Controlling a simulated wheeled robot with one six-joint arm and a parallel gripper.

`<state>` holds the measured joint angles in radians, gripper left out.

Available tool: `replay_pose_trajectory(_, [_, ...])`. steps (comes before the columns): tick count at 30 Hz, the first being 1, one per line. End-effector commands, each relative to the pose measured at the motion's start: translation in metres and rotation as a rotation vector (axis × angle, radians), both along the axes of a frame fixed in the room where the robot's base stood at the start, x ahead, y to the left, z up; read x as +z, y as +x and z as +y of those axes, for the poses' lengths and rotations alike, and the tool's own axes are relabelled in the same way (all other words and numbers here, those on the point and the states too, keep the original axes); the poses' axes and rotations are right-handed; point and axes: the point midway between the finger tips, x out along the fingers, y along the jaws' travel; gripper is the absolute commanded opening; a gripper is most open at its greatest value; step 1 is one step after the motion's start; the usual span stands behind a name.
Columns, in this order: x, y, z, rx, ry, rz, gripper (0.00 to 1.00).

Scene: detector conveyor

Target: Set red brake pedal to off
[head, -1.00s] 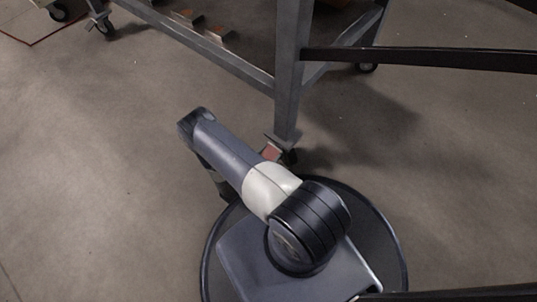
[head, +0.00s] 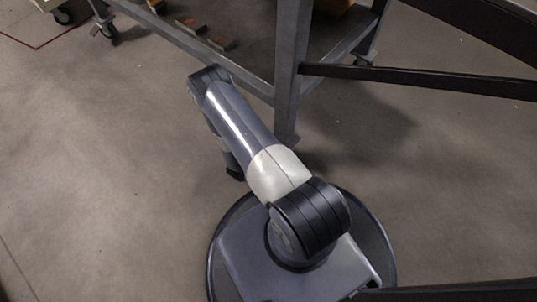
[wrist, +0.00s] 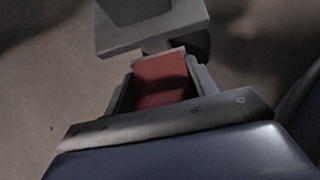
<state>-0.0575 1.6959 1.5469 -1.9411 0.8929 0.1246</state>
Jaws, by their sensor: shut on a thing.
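The red brake pedal (wrist: 162,82) shows in the middle of the wrist view, at the foot of a grey frame leg (wrist: 150,28). My gripper (wrist: 162,76) is shut on the pedal, with one grey finger along each side of it. In the head view my arm covers the pedal and the gripper. The grey leg (head: 291,75) stands just beyond my arm there. The pedal's exact tilt is hard to tell.
The grey frame's lower rail (head: 215,55) runs to the upper left, with several small parts on the shelf behind it. A dark bar (head: 430,82) reaches across the right. Another caster (head: 108,29) stands at upper left. The floor at left is clear.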

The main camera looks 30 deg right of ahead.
Motion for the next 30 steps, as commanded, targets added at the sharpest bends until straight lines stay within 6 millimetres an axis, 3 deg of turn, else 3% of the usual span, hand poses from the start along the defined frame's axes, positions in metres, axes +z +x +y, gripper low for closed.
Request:
replay_pose_trajectory(17, [0.0013,0.0001,-0.0005,0.000,0.038,0.014,0.14])
replay_pose_trajectory(18, [0.0013,0.0001,-0.0005,0.000,0.038,0.014,0.56])
replay_pose_trajectory(25, [0.0013,0.0002,-0.0006,0.000,0.036,0.013,0.75])
replay_pose_trajectory(30, [0.0013,0.0002,-0.0006,0.000,0.036,0.013,0.76])
